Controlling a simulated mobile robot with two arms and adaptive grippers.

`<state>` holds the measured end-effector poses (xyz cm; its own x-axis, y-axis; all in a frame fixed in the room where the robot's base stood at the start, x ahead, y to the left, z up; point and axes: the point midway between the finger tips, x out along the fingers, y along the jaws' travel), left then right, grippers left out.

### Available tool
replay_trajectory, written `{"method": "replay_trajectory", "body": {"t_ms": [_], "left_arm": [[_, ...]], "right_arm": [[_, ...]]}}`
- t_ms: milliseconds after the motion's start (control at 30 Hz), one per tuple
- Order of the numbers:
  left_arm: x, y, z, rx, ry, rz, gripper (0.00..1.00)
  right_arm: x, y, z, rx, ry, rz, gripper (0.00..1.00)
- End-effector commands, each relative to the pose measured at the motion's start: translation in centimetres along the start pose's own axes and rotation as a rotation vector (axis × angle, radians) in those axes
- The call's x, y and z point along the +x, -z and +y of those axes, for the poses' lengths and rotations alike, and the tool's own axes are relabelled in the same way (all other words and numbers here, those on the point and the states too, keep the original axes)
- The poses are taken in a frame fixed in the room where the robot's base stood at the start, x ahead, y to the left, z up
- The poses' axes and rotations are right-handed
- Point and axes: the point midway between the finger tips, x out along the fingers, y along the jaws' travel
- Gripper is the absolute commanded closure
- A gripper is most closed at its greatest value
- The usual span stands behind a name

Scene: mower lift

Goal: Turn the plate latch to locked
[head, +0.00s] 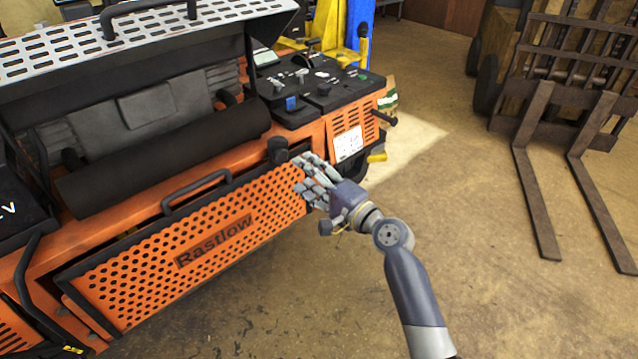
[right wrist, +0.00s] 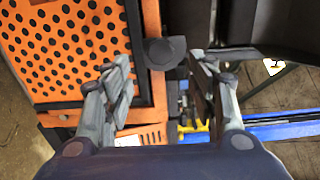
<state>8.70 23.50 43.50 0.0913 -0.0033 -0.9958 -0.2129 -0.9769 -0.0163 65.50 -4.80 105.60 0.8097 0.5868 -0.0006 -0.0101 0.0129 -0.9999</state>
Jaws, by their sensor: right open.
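The orange perforated plate (head: 215,225) marked "Rastlow" covers the front of the orange machine and has a black handle. A dark knob (head: 277,150), which looks like the plate latch, sits at the plate's upper right corner. In the right wrist view the knob (right wrist: 165,53) lies beside the plate's edge (right wrist: 70,50), between my fingers in the picture. My right gripper (head: 308,172) is open and empty, just right of and below the knob in the head view. I cannot tell whether its fingers touch the knob. My left gripper is not in view.
A dark roller (head: 160,155) lies above the plate, and a control panel (head: 310,80) stands behind the latch. A short dark handle (head: 385,119) sticks out at the machine's right end. Forks (head: 535,170) stand at the right. The floor between is clear.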

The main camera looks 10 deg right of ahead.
Motion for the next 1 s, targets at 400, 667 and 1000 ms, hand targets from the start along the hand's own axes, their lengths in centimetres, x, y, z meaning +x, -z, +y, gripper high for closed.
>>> {"method": "replay_trajectory", "body": {"t_ms": [400, 667, 1000], "left_arm": [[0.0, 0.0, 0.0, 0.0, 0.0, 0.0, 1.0], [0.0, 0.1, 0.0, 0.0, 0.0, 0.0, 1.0], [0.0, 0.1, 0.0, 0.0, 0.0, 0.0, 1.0]], "right_arm": [[-3.8, 0.0, 0.0, 0.0, 0.0, -0.001, 0.47], [-3.8, 0.0, 0.0, 0.0, 0.0, -0.001, 0.47], [-4.0, 0.6, 4.8, -0.032, -0.087, 0.028, 0.47]]}}
